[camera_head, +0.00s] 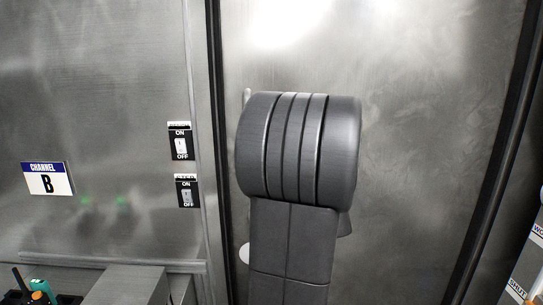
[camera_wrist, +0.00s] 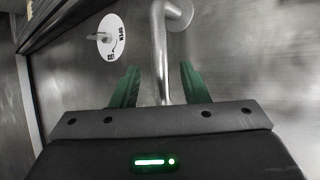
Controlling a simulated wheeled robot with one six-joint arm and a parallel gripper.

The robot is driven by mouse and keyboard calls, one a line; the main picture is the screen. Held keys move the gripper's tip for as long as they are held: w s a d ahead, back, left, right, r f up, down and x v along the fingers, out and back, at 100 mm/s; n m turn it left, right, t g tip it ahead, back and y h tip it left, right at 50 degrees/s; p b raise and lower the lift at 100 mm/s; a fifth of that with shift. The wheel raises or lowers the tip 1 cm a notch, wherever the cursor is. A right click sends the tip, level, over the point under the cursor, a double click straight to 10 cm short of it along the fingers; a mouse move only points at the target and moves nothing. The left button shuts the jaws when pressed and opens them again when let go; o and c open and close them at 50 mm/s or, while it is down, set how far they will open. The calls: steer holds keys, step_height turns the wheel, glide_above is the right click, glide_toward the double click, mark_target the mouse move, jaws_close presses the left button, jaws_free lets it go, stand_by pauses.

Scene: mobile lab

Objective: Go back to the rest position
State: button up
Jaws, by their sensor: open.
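My gripper (camera_wrist: 157,85) shows in the wrist view with its two green fingers apart. A metal door handle (camera_wrist: 160,55) runs between the fingers, with its bent end fixed to the door near the top. I cannot tell whether either finger touches it. In the head view my grey arm covers most of the handle and hides my gripper. The metal door (camera_head: 425,130) fills the right half of the head view and appears closed.
A dark case with tools (camera_head: 40,292) is at the lower left.

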steer(key=x, duration=0.5)
steer(key=shift+w+f, duration=0.1)
steer(key=shift+f, duration=0.2)
steer(key=shift+f+m+y, duration=0.25)
steer(key=shift+m+y, duration=0.15)
steer(key=shift+y, duration=0.2)
